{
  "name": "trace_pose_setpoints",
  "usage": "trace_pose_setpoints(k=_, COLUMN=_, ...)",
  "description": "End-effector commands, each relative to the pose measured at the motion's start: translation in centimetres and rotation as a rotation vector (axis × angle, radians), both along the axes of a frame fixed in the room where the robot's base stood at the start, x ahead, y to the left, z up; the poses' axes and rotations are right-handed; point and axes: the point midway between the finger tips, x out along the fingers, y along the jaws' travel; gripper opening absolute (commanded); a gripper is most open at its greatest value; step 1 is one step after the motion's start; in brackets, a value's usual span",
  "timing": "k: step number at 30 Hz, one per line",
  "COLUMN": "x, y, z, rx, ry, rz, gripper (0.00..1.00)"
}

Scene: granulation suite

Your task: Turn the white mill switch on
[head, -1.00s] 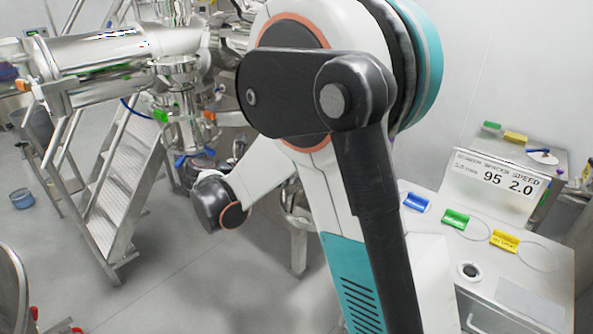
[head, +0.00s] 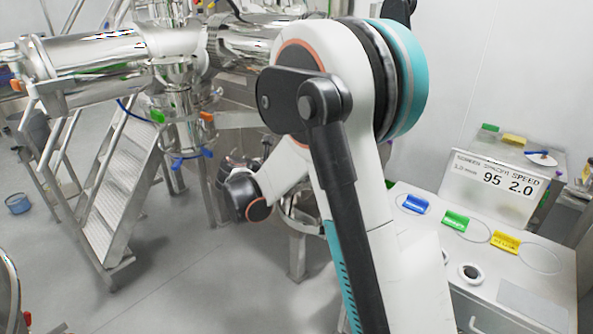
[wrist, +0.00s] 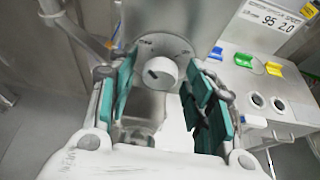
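In the wrist view, the white mill switch (wrist: 161,73) is a round white knob with a short dark mark on its face. It sits on a grey round dial plate (wrist: 172,46) with small dark markings. My gripper (wrist: 160,80) is open, with one teal-padded finger to the left of the knob and one to the right. Gaps show between the knob and both pads in the picture, and I cannot tell how far off it is in depth. In the head view my own arm covers this area, and I cannot make out the switch or the fingers.
A white cabinet (head: 405,240) at right carries blue (head: 415,204), green (head: 456,220) and yellow (head: 506,242) pieces and a sign (head: 493,187) reading 95 and 2.0. Steel steps (head: 125,185) and steel machinery (head: 95,62) stand at left. Open floor lies in front of the steps.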

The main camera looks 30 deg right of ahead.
Motion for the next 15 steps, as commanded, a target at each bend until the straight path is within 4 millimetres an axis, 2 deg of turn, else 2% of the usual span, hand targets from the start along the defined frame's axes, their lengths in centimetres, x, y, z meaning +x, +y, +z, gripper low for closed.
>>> trace_pose_setpoints(k=1, x=0.0, y=0.01, z=0.0, rx=0.0, ry=0.0, rz=0.0, gripper=0.29)
trace_pose_setpoints(k=4, x=-0.01, y=0.02, z=0.01, rx=0.0, ry=0.0, rz=0.0, gripper=0.07)
trace_pose_setpoints(k=15, x=-0.07, y=0.0, z=-0.01, rx=0.011, ry=-0.029, rz=0.0, gripper=0.07)
